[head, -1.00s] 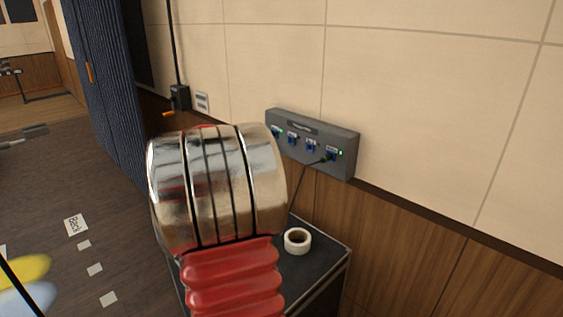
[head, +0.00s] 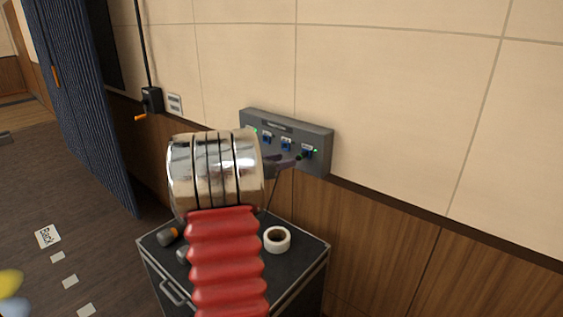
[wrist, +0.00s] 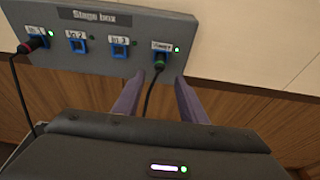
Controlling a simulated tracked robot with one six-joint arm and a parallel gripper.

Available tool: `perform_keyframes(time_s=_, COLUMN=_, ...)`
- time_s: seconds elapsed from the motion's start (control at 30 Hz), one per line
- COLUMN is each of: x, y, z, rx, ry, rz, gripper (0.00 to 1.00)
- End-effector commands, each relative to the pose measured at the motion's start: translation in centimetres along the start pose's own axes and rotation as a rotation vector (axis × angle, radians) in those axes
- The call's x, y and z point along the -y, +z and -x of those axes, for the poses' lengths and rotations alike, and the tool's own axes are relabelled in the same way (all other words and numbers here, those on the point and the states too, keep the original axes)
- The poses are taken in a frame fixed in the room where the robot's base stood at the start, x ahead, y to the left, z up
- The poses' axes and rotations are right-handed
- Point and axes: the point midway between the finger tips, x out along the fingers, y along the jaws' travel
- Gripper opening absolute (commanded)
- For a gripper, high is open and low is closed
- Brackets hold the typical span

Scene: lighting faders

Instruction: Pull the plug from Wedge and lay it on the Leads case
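The grey stage box (head: 312,163) is fixed to the wall and also fills the top of the wrist view (wrist: 107,60). A dark plug with a green ring (wrist: 159,64) sits in its rightmost blue socket, whose label is too blurred to read. A black cable (wrist: 150,94) hangs from it. My gripper (wrist: 159,82) is open, its purple fingers either side of the cable, just below the plug and apart from it. In the head view the fingers (head: 287,161) show beside the box. A black case (head: 310,249) with metal edges stands below; no name on it is readable.
A red-ringed plug (wrist: 36,41) fills the leftmost socket. The middle sockets are empty. My red and silver arm hides part of the case top.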

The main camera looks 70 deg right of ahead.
Motion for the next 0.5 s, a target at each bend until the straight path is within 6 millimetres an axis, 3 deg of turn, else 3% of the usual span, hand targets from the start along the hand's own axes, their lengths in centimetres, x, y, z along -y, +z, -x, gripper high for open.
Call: perform_keyframes(time_s=0.5, x=0.1, y=0.0, z=-5.3, rx=0.0, ry=-0.002, rz=-0.001, gripper=0.38)
